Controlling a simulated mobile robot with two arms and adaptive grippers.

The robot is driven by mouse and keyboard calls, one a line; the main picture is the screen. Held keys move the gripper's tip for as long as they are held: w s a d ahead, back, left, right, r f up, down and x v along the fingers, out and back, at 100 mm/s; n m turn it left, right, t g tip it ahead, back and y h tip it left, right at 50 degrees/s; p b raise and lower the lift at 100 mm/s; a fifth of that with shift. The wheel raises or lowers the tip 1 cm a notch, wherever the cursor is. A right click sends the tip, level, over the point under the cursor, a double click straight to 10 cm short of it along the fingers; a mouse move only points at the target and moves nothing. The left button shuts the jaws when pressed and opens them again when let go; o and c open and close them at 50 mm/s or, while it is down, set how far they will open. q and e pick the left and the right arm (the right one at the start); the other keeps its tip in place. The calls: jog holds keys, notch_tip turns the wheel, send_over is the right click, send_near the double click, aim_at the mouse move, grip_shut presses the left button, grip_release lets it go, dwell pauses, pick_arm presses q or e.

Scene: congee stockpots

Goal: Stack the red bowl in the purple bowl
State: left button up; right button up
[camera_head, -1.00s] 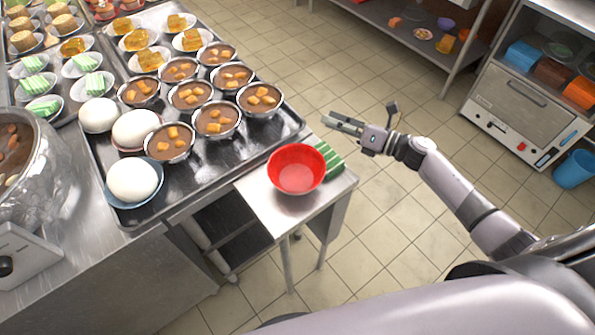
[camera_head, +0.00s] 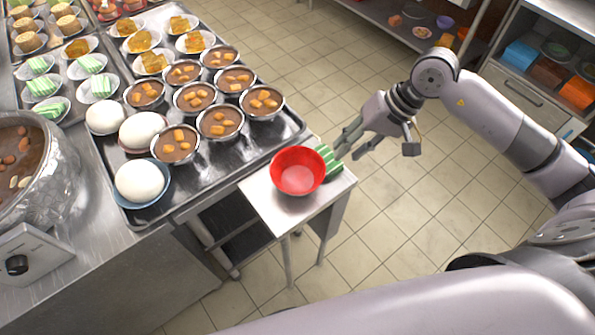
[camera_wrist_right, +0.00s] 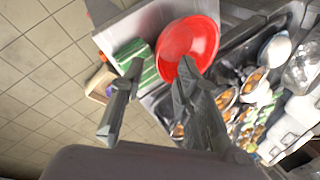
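The red bowl (camera_head: 298,171) stands upright and empty on a small steel side table (camera_head: 283,208). It also shows in the right wrist view (camera_wrist_right: 190,42). A small purple bowl (camera_head: 445,21) sits on the far shelf at the top right of the head view. My right gripper (camera_head: 348,153) is open, just right of and behind the red bowl, by a green-and-white striped item. In the right wrist view its two fingers (camera_wrist_right: 161,66) are spread, and one overlaps the red bowl's edge. I cannot tell whether it touches. My left gripper is out of view.
The green-and-white striped item (camera_head: 328,160) lies beside the red bowl. A tray (camera_head: 190,199) of filled bowls is left of the side table, with a large pot (camera_head: 62,190) further left. Tiled floor is open between.

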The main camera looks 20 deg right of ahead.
jog(key=p+x, duration=0.1)
jog(key=x, duration=0.2)
jog(key=p+x, duration=0.1)
jog(key=x, duration=0.1)
jog(key=p+x, duration=0.1)
jog(key=x, duration=0.2)
jog(key=shift+w+a+f, duration=0.2)
jog(key=shift+w+a, duration=0.15)
jog(key=shift+w, duration=0.1)
jog(key=shift+a+f, duration=0.1)
jog(key=shift+f, duration=0.2)
jog(key=shift+c, duration=0.4)
grip_shut()
